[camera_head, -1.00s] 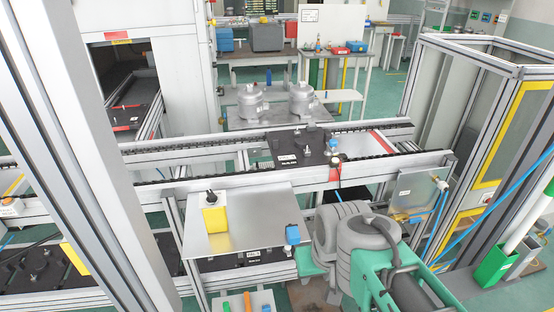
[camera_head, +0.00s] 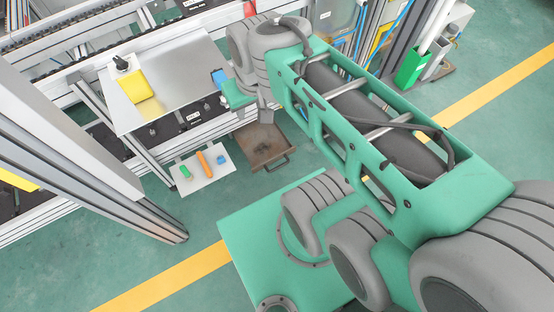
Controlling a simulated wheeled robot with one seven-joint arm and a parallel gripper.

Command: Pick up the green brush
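A small green object (camera_head: 185,171), which looks like the green brush, lies at the left end of a small white shelf (camera_head: 206,181) low on the frame. My gripper (camera_head: 265,113) shows only in part as a grey piece below my green wrist, up and to the right of the shelf. It is apart from the green object. The fingers are mostly hidden, so I cannot tell whether they are open.
A metal table (camera_head: 178,85) with a yellow block (camera_head: 136,85) stands above and behind the shelf. A brown tray (camera_head: 262,147) sits right of the shelf. A metal post (camera_head: 90,150) stands at left.

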